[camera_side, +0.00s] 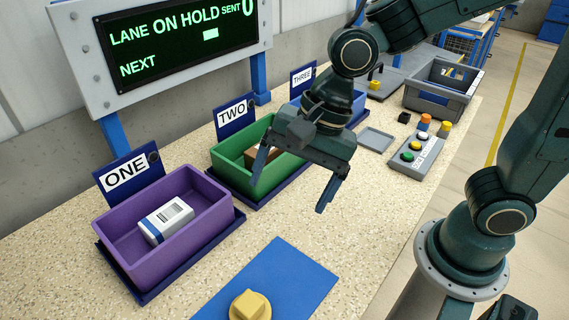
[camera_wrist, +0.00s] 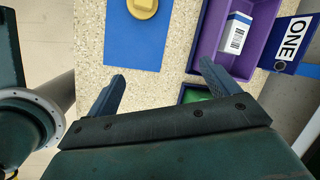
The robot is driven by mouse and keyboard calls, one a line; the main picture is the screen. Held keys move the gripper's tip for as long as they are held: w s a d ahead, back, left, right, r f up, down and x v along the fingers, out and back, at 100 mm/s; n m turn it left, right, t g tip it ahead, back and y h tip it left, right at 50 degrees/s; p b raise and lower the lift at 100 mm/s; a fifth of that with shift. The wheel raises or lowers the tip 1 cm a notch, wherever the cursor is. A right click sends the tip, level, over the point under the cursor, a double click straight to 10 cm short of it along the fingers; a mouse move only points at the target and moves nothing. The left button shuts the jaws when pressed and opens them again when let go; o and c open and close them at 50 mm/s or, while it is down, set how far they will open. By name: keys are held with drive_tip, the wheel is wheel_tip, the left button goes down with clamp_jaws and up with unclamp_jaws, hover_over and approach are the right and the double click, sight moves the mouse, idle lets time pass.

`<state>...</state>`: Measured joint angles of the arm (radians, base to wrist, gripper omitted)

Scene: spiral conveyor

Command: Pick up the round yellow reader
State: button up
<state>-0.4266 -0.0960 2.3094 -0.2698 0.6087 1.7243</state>
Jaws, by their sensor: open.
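The round yellow reader (camera_side: 250,305) lies on a blue mat (camera_side: 285,281) at the bottom of the side view, partly cut off by the frame edge. It has a raised block on top. In the wrist view the reader (camera_wrist: 143,8) is at the top edge, on the blue mat (camera_wrist: 136,45). My gripper (camera_side: 294,180) is open and empty, above the worktop and in front of the green bin. It is apart from the reader. In the wrist view its two fingers (camera_wrist: 160,85) are spread wide, with bare worktop and the mat's end beyond them.
A purple bin (camera_side: 120,233) marked ONE holds a white and blue box (camera_side: 166,219). A green bin (camera_side: 225,160) marked TWO holds a brown item. A blue bin marked THREE, a button panel (camera_side: 418,157) and a grey crate (camera_side: 440,88) stand farther back. The sign (camera_side: 170,38) reads LANE ON HOLD.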

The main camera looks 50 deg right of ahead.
sight(248, 302)
drive_tip(key=s+a+f+m+g+y, duration=0.1)
drive_tip(key=a+f+m+g, duration=0.1)
drive_tip(key=a+f+m, duration=0.3)
drive_tip(key=a, duration=0.3)
drive_tip(key=shift+s+a, duration=0.2)
drive_tip(key=shift+a, duration=0.05)
drive_tip(key=shift+x, duration=4.3)
drive_tip(key=shift+f, duration=0.1)
drive_tip(key=shift+x, duration=2.5)
drive_tip(key=shift+s+d, duration=0.15)
drive_tip(key=c, duration=1.2)
